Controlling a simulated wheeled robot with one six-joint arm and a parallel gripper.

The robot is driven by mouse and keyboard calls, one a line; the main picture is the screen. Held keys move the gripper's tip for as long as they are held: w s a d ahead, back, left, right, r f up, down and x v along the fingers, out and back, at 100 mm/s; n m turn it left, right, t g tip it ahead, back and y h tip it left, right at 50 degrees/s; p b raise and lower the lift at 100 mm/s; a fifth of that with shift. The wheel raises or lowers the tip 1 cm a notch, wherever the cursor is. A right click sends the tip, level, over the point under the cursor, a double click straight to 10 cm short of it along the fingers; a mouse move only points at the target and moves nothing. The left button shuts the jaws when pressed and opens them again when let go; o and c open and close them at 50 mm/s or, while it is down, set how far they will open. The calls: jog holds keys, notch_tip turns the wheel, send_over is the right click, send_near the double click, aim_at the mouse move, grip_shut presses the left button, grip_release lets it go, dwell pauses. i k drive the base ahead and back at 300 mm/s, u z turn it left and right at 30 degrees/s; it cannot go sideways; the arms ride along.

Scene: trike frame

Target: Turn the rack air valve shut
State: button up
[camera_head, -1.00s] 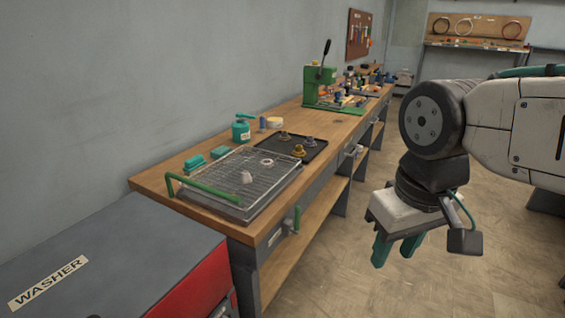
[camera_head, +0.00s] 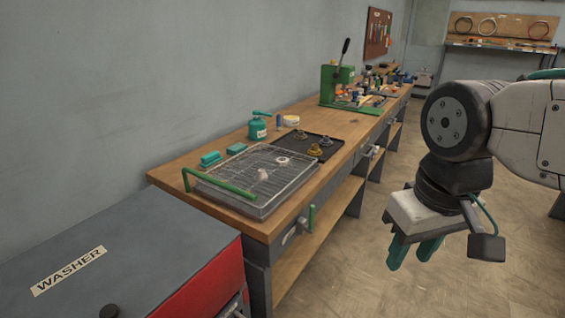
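A small green lever (camera_head: 311,218) stands upright on a metal fitting on the front edge of the wooden workbench, below the wire rack; it looks like the rack air valve. The wire rack (camera_head: 228,190) with a green bar handle sits on the bench top, with small parts on it. My gripper (camera_head: 413,253) hangs at the right, pointing down, over the floor. Its two teal fingers are apart with nothing between them. It is to the right of the lever in the picture and not touching it.
The grey and red washer (camera_head: 140,265) stands at the lower left. The bench (camera_head: 345,131) runs back along the wall with a green press (camera_head: 338,85) on it. A black tray (camera_head: 325,140) holds several small parts. The floor (camera_head: 345,270) right of the bench is clear.

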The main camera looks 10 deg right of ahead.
aim_at(310, 230)
jog(key=z, duration=0.55)
jog(key=k, duration=1.25)
jog(key=u, duration=0.15)
jog(key=i, duration=0.6)
jog(key=u, duration=0.55)
jog(key=i, duration=1.1)
jog(key=z, duration=0.55)
